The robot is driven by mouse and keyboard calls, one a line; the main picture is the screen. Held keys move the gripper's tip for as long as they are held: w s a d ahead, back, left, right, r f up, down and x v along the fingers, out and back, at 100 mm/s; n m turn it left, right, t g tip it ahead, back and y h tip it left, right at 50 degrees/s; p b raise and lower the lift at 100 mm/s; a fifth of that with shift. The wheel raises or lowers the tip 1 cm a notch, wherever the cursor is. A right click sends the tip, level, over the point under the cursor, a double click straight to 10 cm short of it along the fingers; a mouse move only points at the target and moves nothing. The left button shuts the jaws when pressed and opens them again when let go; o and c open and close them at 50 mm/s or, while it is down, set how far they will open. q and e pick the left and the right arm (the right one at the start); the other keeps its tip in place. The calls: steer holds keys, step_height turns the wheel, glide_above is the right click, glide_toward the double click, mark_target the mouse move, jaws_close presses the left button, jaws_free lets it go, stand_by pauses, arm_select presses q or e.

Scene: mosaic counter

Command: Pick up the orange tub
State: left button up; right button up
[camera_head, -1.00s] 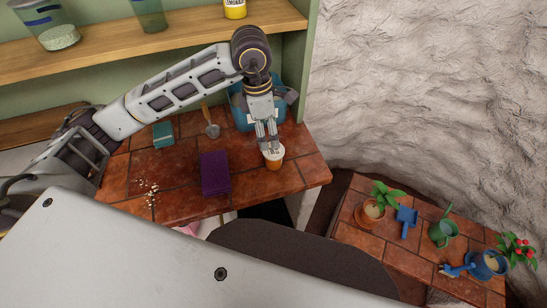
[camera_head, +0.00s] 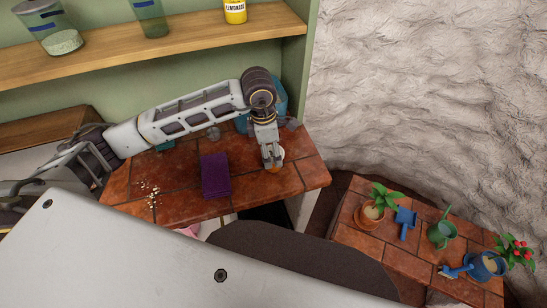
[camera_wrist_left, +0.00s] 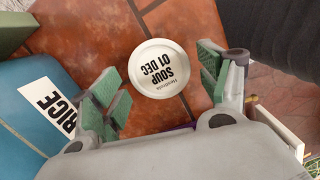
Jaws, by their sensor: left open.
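The orange tub (camera_head: 281,154) stands on the tiled counter near its right end, mostly hidden by my left gripper in the head view. In the left wrist view its white lid (camera_wrist_left: 159,68) faces up, with the words SOUP 01 DEC. My left gripper (camera_head: 271,165) reaches down over the tub from above. In the left wrist view the open fingers (camera_wrist_left: 160,85) lie on either side of the lid, with a gap to each side. My right gripper is not in view.
A blue container labelled RICE (camera_wrist_left: 35,110) stands close to the left gripper's fingers. A purple block (camera_head: 215,175) and scattered crumbs (camera_head: 150,192) lie on the counter (camera_head: 180,205).

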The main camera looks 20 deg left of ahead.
arm_select(q)
steer(key=shift+f, duration=0.45)
steer(key=shift+d+f, duration=0.1)
steer(key=shift+f, duration=0.05)
steer(key=shift+w+d+f+p, duration=0.15)
steer(key=shift+f+p, duration=0.25)
steer(key=shift+f, duration=0.8)
steer(key=shift+w+d+f+p, duration=0.1)
steer(key=shift+d+f+p, duration=0.25)
steer(key=shift+f, duration=0.85)
steer(key=shift+a, duration=0.1)
steer(key=c, duration=1)
